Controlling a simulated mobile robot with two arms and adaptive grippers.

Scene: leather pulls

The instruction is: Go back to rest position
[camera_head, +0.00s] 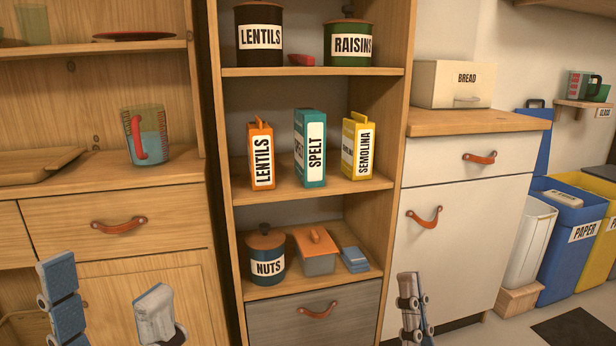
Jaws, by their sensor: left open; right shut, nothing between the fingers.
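My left gripper (108,292) is at the bottom left, in front of the wooden cabinet (95,270). Its two fingers are wide apart with nothing between them. My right gripper (411,300) is at the bottom, right of centre, in front of the white cabinet (465,240). Its fingers are together and hold nothing. Both grippers point upward in the picture, and their arms are mostly below the frame. Neither gripper visibly holds a leather pull.
A shelf unit (226,170) holds labelled jars and boxes. Its grey drawer (345,312) is closed, with a leather pull (317,311). A measuring jug (146,135) stands on the left counter. A bread box (454,84) and recycling bins (572,225) are at right.

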